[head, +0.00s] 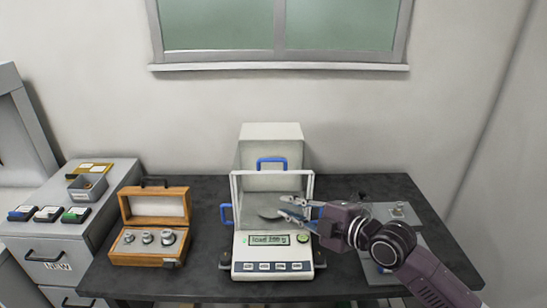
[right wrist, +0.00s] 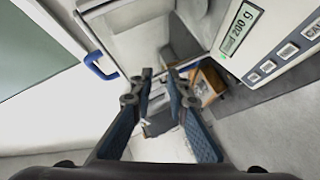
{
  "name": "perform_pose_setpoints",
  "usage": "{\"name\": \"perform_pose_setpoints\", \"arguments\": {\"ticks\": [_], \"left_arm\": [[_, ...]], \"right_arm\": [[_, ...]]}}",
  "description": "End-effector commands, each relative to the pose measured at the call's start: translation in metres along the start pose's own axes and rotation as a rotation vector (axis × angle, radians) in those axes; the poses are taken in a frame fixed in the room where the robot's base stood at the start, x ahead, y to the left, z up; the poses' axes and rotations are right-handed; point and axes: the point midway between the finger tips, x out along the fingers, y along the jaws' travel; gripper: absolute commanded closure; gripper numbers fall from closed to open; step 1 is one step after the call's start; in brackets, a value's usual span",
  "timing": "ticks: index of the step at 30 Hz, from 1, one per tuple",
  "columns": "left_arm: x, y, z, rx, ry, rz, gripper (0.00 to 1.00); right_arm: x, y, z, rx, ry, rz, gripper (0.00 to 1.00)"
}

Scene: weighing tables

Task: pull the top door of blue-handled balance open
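The blue-handled balance (head: 272,252) stands in the middle of the dark table, its display reading "load 200 g". Its top blue handle (head: 272,160) stands upright at the upper edge of the glass chamber; a blue handle also shows in the right wrist view (right wrist: 99,66). Another blue handle (head: 226,214) is on the left side. I cannot tell the top door's exact position. My right gripper (head: 282,207) is open and empty, in front of the chamber's right part, below the top handle and apart from it. It also shows in the right wrist view (right wrist: 160,72). My left gripper is not in view.
An open wooden box of weights (head: 150,238) stands left of the balance. A grey cabinet (head: 62,250) with a small bin (head: 87,187) is farther left. A grey tray-like item (head: 398,213) lies right, partly behind my arm. The wall and window are behind.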

Motion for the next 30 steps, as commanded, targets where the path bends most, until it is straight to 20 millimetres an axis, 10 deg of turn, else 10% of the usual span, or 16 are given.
{"name": "perform_pose_setpoints", "arguments": {"ticks": [3,9,30], "left_arm": [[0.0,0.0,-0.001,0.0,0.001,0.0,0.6],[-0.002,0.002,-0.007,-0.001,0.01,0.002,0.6],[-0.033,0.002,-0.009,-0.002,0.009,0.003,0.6]], "right_arm": [[-0.006,0.055,-0.006,-0.158,0.036,0.072,0.85],[-0.011,0.092,-0.012,-0.266,0.057,0.127,0.85],[0.064,0.103,-0.018,-0.269,0.057,0.13,0.85]]}}
